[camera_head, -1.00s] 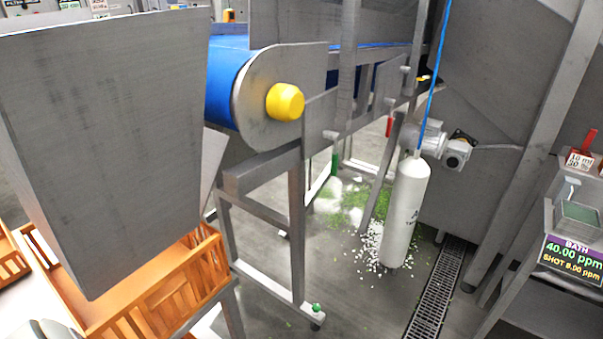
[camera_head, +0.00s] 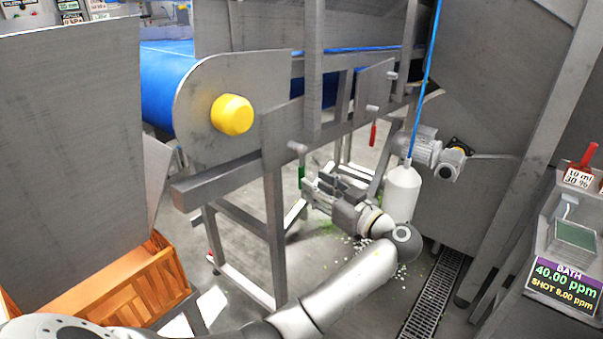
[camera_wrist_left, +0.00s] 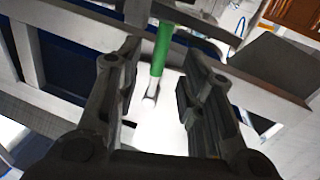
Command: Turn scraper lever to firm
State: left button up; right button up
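A lever with a green handle (camera_head: 301,176) hangs from the conveyor frame below the belt's end. A second lever with a red handle (camera_head: 373,133) hangs further right along the frame. My left gripper (camera_head: 312,186) reaches in from below, with its fingers close to the green handle. In the left wrist view, the green handle (camera_wrist_left: 161,48) shows between the two spread fingers of my left gripper (camera_wrist_left: 163,58), and neither finger visibly touches it. Which setting the levers are at cannot be told. My right gripper is not in view.
A yellow roller cap (camera_head: 232,114) sticks out at the belt's end. A white cylinder (camera_head: 402,205) hangs on a blue line beside a motor (camera_head: 428,150), partly behind my left arm. Orange crates (camera_head: 140,290) stand at lower left. Frame legs stand close around the gripper.

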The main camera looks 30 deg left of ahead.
aim_at(303, 177)
pick_arm(q)
jog(key=p+x, duration=0.1)
jog(key=x, duration=0.3)
jog(key=shift+a+r, duration=0.15)
jog(key=shift+a, duration=0.2)
jog(key=shift+x, duration=0.8)
jog(key=shift+w+d, duration=0.1)
jog(key=shift+c, duration=0.2)
grip_shut()
